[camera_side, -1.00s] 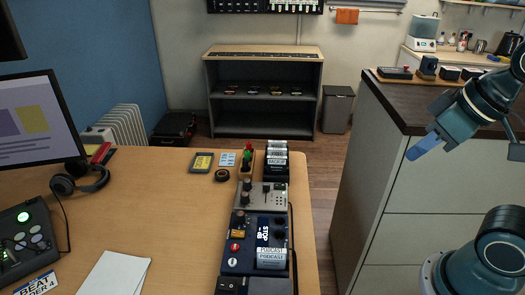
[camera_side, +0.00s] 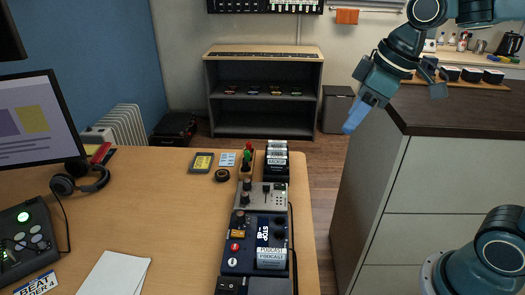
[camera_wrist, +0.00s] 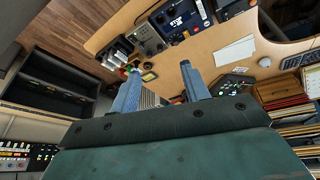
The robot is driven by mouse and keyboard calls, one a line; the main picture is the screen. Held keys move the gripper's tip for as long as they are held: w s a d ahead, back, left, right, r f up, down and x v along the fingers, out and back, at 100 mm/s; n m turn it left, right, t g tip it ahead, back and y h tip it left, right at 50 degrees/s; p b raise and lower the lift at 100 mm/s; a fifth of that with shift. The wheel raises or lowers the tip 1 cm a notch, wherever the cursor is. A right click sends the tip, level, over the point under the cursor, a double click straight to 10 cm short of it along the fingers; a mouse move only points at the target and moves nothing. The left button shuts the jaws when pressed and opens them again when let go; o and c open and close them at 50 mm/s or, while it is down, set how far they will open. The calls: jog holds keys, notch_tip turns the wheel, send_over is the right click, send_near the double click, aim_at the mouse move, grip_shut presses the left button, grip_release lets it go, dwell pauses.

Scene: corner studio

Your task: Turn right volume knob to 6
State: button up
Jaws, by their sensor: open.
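A dark blue box (camera_side: 243,259) with knobs and coloured buttons lies along the right side of the desk. Behind it is a grey unit (camera_side: 256,202) with a slider and dark knobs (camera_side: 246,184). Both also show in the wrist view, the blue box (camera_wrist: 181,19) beyond the grey unit (camera_wrist: 151,44). Labels and settings are too small to read, so I cannot tell which knob is the right volume knob. My gripper (camera_side: 351,122) is raised in the air, right of the desk and well apart from the units. In the wrist view its two fingers (camera_wrist: 160,88) are spread and empty.
White-labelled cassettes or boxes (camera_side: 277,158) stand at the desk's back right corner, beside small red and green items (camera_side: 247,153). A tall cabinet (camera_side: 450,190) stands to the right, across a gap of floor.

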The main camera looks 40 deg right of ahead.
jog(key=w+f+n, duration=0.2)
jog(key=w+n, duration=0.1)
jog(key=w, duration=0.5)
jog(key=n+g+y, duration=0.3)
jog(key=n+g, duration=0.1)
jog(key=n, duration=0.4)
send_over(246, 194)
jog(key=d, duration=0.6)
notch_tip(246, 194, down, 20)
jog(key=shift+s+a+f, duration=0.1)
jog(key=shift+s+a, duration=0.1)
jog(key=shift+s, duration=0.1)
jog(key=x, duration=1.3)
jog(key=shift+w+a+f, duration=0.25)
jog(key=shift+f, duration=0.05)
jog(key=shift+c, duration=0.5)
jog(key=c, duration=0.9)
